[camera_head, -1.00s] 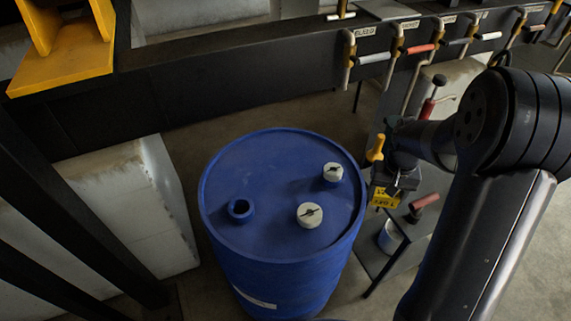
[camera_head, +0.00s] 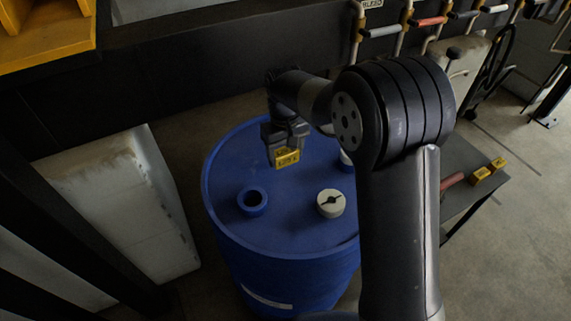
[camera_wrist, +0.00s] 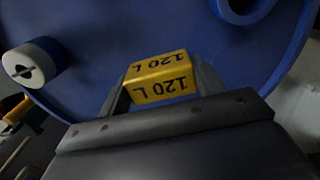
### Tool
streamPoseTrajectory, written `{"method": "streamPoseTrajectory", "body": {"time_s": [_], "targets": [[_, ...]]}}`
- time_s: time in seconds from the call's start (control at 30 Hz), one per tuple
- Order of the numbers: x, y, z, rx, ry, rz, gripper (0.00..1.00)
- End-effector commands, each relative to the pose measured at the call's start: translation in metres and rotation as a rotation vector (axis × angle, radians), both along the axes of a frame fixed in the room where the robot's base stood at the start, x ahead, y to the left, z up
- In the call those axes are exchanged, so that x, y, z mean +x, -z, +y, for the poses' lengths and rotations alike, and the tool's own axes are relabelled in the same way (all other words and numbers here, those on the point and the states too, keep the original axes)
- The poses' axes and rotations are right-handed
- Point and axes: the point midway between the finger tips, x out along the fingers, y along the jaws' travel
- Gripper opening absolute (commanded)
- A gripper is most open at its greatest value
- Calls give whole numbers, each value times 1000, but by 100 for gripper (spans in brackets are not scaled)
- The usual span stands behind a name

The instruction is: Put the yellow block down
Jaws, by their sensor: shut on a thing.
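The yellow block (camera_head: 287,158), marked "120 L", is held between the fingers of my gripper (camera_head: 284,146) over the far part of the blue drum's top (camera_head: 225,170). In the wrist view the yellow block (camera_wrist: 160,78) sits between the two fingers (camera_wrist: 163,90), its lettering upside down, with the blue drum top (camera_wrist: 130,25) behind it. I cannot tell whether the block touches the drum top.
More yellow blocks (camera_head: 487,172) lie on a dark table (camera_head: 465,155) at the right. The drum's near left top is clear.

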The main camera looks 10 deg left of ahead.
Motion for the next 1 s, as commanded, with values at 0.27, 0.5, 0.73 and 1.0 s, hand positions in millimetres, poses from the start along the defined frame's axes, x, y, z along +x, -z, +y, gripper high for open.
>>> {"method": "streamPoseTrajectory", "body": {"time_s": [0.27, 0.5, 0.73, 1.0], "targets": [[0, 26, -1, -1, 2, 1, 37], [0, 54, -1, 0, 2, 0, 37], [0, 55, -1, 1, 2, -1, 37], [0, 57, -1, 1, 2, -1, 77]]}}
